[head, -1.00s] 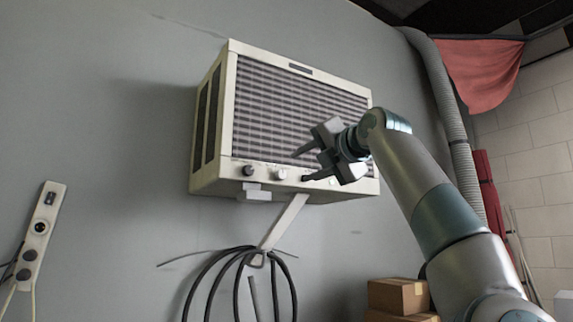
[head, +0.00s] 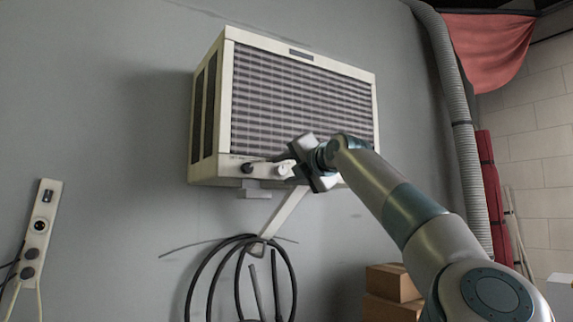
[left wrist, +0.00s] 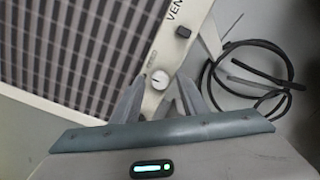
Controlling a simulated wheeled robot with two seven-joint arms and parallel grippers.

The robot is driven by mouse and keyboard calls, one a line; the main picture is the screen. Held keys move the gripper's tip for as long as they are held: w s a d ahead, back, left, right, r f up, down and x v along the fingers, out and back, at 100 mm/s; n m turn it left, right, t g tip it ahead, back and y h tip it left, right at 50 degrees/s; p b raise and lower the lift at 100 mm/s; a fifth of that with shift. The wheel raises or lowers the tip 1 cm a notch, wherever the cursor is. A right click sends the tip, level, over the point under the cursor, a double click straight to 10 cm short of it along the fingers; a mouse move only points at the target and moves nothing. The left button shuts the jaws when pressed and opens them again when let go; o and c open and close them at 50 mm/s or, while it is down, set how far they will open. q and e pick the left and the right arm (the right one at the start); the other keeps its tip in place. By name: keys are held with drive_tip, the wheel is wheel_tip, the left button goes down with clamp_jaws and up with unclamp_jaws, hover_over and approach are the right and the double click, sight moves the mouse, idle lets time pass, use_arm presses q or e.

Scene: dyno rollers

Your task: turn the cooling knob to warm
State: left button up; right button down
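The cooler (head: 300,100) is a cream box with a slatted grille, mounted on the grey wall. Its lower front strip carries a white round knob (head: 283,170) and a dark knob (head: 247,168) left of it. My left gripper (head: 295,163) is at the white knob. In the left wrist view, the white knob (left wrist: 160,79) shows between the two spread fingers (left wrist: 160,92), near their tips. I cannot tell whether they touch it. The dark knob (left wrist: 183,31) lies beyond, beside letters "VEN". The white knob's label is too small to read. My right gripper is not in view.
A bracket (head: 285,212) and looped black cables (head: 240,275) hang below the cooler. A socket strip (head: 38,235) is on the wall at left. A grey duct (head: 455,110), a red cloth (head: 490,48) and cardboard boxes (head: 392,285) are at right.

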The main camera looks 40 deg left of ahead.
use_arm(q)
clamp_jaws()
drive_tip(key=shift+f, duration=0.1)
idle(0.3)
